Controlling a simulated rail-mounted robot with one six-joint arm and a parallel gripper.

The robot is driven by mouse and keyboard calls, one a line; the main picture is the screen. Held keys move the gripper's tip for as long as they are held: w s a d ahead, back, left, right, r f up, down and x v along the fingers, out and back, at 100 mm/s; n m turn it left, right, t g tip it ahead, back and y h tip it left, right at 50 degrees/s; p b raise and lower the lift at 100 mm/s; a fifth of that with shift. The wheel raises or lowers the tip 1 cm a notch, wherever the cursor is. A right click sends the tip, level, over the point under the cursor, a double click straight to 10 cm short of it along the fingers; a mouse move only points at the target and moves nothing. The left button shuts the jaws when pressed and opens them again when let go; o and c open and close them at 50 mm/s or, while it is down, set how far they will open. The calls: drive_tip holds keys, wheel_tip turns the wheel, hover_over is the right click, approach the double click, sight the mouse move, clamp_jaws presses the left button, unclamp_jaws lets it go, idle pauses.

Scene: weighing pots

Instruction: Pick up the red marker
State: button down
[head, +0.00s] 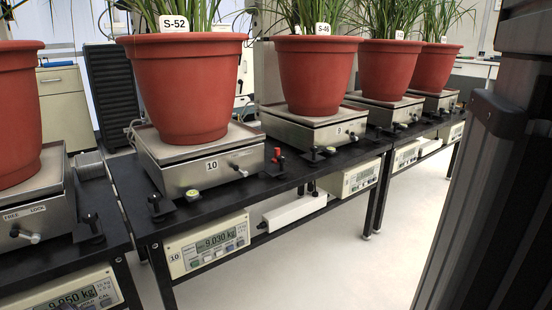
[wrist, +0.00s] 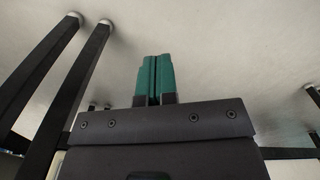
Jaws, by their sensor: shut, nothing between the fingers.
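A small red marker (head: 277,154) with a dark base stands on the black bench top, at the front right of scale 10 in the head view. It is small and its details are hard to make out. In the wrist view my gripper (wrist: 155,62) shows its two teal fingers shut together, with nothing between them. The fingers point toward a pale floor, and no marker is in the wrist view. My gripper does not show in the head view, so its distance from the marker cannot be told.
Scale 10 (head: 205,168) carries a large red pot (head: 188,85); more potted scales line the black bench (head: 330,170). Dark clamps and a yellow-green level (head: 193,195) sit near the marker. Display boxes (head: 208,245) hang below. The floor (head: 330,265) in front is clear.

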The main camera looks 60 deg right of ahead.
drive_tip(key=c, duration=0.9)
unclamp_jaws()
